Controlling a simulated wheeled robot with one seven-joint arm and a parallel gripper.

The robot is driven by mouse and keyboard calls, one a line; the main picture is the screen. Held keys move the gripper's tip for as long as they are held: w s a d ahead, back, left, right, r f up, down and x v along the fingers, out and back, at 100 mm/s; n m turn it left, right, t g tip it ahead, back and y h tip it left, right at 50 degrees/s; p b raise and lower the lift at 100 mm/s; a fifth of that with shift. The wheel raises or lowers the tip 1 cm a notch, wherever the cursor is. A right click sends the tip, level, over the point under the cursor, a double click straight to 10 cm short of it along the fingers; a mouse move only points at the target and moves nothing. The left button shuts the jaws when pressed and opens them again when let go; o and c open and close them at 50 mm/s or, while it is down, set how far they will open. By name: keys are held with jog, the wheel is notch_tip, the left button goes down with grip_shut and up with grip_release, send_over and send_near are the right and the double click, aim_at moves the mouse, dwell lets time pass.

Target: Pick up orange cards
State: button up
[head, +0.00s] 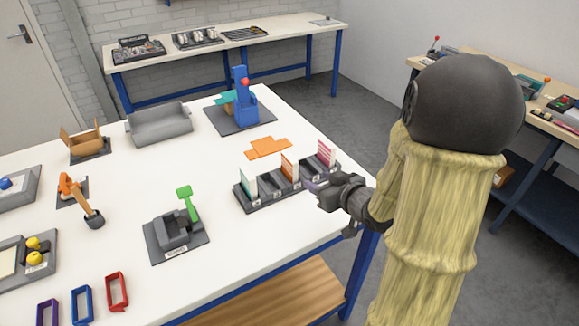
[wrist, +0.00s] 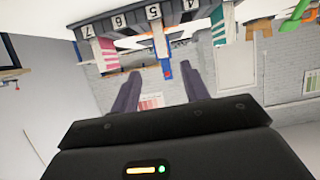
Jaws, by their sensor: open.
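The orange cards (head: 289,166) stand upright in a slot of a dark, numbered card rack (head: 262,200) on the white table. Pink-striped cards (head: 326,153) stand in the slot at the right end, and teal cards (head: 249,184) toward the left end. My gripper (head: 318,187) is open and empty, just in front of the rack's right part, apart from the cards. In the tilted wrist view its two fingers (wrist: 162,88) are spread, with the rack (wrist: 135,20) beyond them and the pink cards (wrist: 108,54) at left.
A flat orange piece (head: 268,149) lies behind the rack. A blue device (head: 241,108) on a dark base stands farther back. A dark fixture with a green lever (head: 186,200) is left of the rack. White tabletop between them is clear.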

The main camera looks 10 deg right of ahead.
aim_at(289, 166)
jog(key=p+x, duration=0.3)
jog(key=x, duration=0.8)
jog(key=shift+w+a+f, duration=0.1)
jog(key=shift+w+f, duration=0.1)
jog(key=p+x, duration=0.2)
jog(key=x, duration=0.3)
dwell(0.4)
grip_shut()
